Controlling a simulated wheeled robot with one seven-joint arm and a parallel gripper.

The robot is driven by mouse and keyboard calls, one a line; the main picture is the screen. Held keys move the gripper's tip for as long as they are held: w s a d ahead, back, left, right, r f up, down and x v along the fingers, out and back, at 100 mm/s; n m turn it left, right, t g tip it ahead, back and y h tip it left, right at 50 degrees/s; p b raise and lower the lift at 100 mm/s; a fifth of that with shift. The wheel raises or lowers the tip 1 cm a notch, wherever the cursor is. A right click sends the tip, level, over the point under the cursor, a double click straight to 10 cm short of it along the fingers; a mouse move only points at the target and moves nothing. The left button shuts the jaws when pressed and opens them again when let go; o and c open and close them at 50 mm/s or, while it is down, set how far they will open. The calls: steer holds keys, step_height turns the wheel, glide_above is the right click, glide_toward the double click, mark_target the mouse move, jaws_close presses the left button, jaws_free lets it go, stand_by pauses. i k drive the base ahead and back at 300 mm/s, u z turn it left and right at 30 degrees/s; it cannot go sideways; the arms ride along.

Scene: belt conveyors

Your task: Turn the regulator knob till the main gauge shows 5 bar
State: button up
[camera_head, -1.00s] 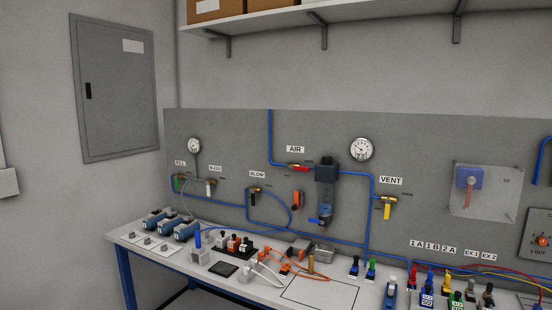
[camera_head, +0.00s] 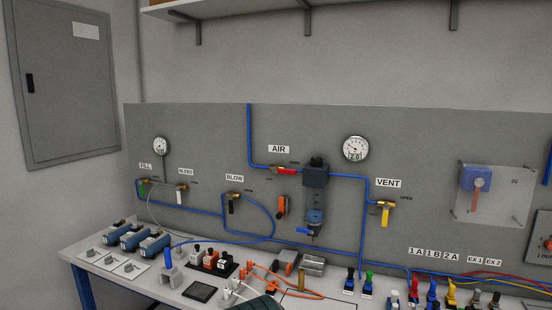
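The main gauge (camera_head: 355,148) is a round white dial on the grey wall panel, right of the AIR label. Its small display seems to read 2.0. The regulator (camera_head: 315,176) is a dark block in the blue air line, left of and below the gauge. Its dark knob (camera_head: 316,161) sits on top, and a bluish bowl (camera_head: 314,216) hangs below. My gripper is not in view; a dark rounded shape at the bottom edge looks like part of my arm.
A red AIR valve handle (camera_head: 284,171) is left of the regulator, and an orange handle (camera_head: 283,206) hangs below it. The yellow VENT handle (camera_head: 385,216) is to the right. The bench (camera_head: 95,252) below holds fittings, cables and a metal tray (camera_head: 313,265). A shelf bracket (camera_head: 307,22) is above.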

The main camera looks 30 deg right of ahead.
mark_target(315, 161)
steer(key=z, duration=0.55)
steer(key=i, duration=0.9)
steer(key=z, duration=0.8)
